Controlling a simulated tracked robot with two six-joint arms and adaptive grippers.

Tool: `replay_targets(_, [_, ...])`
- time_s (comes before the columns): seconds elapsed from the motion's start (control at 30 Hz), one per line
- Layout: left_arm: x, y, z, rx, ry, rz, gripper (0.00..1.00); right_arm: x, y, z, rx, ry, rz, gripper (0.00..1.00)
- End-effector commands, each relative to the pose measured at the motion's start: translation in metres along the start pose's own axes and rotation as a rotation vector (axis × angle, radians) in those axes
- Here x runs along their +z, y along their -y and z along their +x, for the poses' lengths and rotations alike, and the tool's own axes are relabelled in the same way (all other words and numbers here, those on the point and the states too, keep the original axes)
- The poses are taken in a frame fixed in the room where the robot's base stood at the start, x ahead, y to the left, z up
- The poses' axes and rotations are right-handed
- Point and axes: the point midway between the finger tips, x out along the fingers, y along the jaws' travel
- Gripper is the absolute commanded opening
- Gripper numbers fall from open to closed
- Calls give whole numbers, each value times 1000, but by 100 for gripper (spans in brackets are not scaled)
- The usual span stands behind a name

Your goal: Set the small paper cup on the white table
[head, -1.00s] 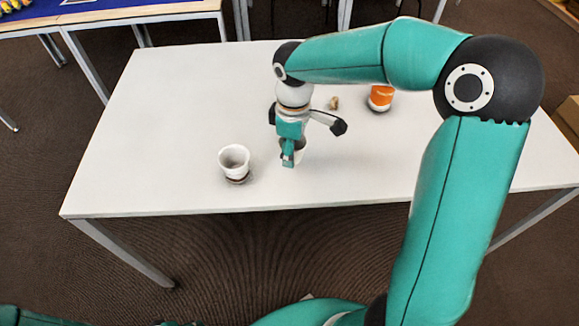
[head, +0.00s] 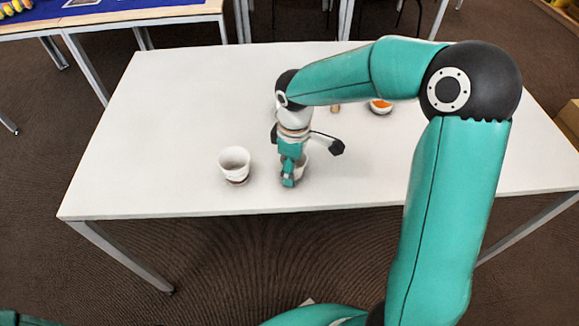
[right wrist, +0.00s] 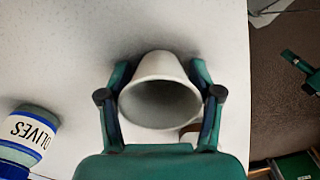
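The small paper cup (right wrist: 161,92) is white and sits between the two fingers of my right gripper in the right wrist view, its open mouth toward the camera. In the head view my right gripper (head: 294,172) points down over the white table (head: 170,120) near its front edge, and hides much of the cup. The gripper is shut on the cup, low over the table; I cannot tell whether the cup's base touches it. My left gripper (right wrist: 301,71) shows only at the right edge of the right wrist view, over the floor, its fingers apart and empty.
Another white cup (head: 234,160) with a dark band stands just left of my right gripper. A container with orange (head: 380,106) and a small tan object (head: 335,107) are farther back, partly under my arm. A jar labelled OLIVES (right wrist: 30,135) shows in the wrist view. The table's left side is clear.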

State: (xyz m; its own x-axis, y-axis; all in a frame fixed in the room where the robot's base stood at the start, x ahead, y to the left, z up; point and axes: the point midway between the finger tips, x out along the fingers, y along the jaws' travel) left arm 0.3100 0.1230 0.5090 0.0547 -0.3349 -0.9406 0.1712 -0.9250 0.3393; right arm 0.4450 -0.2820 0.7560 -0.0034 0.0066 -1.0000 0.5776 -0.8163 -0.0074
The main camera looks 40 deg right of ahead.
Motion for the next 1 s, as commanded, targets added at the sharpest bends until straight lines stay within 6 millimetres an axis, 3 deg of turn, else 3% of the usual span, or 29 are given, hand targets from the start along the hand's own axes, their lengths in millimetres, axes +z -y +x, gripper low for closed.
replay_targets(0.37, [0,0,-1,0,0,0,40,0,0,-1,0,0,0,79])
replay_targets(0.53, [0,-2,-4,0,0,0,40,-1,0,-12,2,-2,0,79])
replay_targets(1.0, [0,-7,-20,0,0,0,40,-1,0,-100,3,-4,-2,79])
